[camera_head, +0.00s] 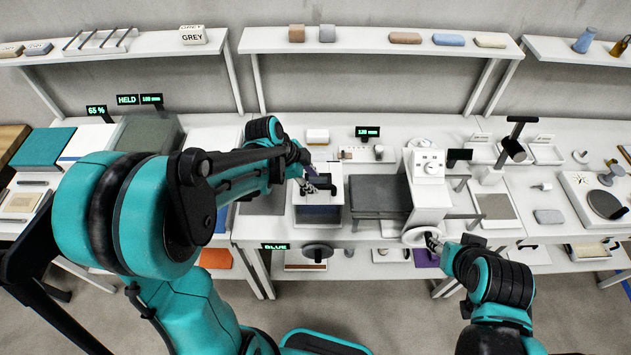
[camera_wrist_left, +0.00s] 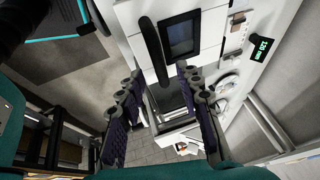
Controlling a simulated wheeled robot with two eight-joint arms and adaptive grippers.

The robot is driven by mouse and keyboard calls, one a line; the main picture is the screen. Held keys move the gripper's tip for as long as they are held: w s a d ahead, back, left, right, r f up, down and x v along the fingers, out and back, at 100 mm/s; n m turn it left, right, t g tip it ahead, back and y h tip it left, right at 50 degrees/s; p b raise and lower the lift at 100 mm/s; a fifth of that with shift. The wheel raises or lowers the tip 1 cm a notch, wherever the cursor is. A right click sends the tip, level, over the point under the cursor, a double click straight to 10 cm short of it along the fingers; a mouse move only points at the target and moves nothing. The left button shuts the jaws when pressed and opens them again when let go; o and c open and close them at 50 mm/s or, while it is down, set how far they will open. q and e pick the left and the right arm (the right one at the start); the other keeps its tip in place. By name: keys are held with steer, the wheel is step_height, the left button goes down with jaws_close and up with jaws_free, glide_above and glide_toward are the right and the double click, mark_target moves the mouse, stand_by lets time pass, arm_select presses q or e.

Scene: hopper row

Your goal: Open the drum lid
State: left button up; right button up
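I cannot tell for sure which part is the drum lid. A white unit with a dark front (camera_head: 319,214) stands at the table's middle, and my left gripper (camera_head: 316,187) is over its top. Beyond the fingers are a black curved bar (camera_wrist_left: 153,48) and a dark square window (camera_wrist_left: 182,37) on a white surface. My right gripper (camera_head: 436,243) is by a pale round disc (camera_head: 416,236); contact is unclear.
A grey slab (camera_head: 379,190) lies right of the unit, beside a white machine with a dial (camera_head: 430,168). A display reading 120 mm (camera_head: 367,132) stands behind. Shelves (camera_head: 375,40) with blocks run along the wall. My left arm covers much of the left table.

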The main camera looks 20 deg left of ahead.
arm_select(q)
steer(key=shift+w+d+f, duration=0.2)
steer(key=shift+w+f, duration=0.05)
steer(key=shift+f, duration=0.35)
steer(key=shift+d+f, duration=0.2)
steer(key=shift+f, duration=0.2)
steer(key=shift+w, duration=0.1)
steer(key=shift+c, duration=0.4)
jaws_close()
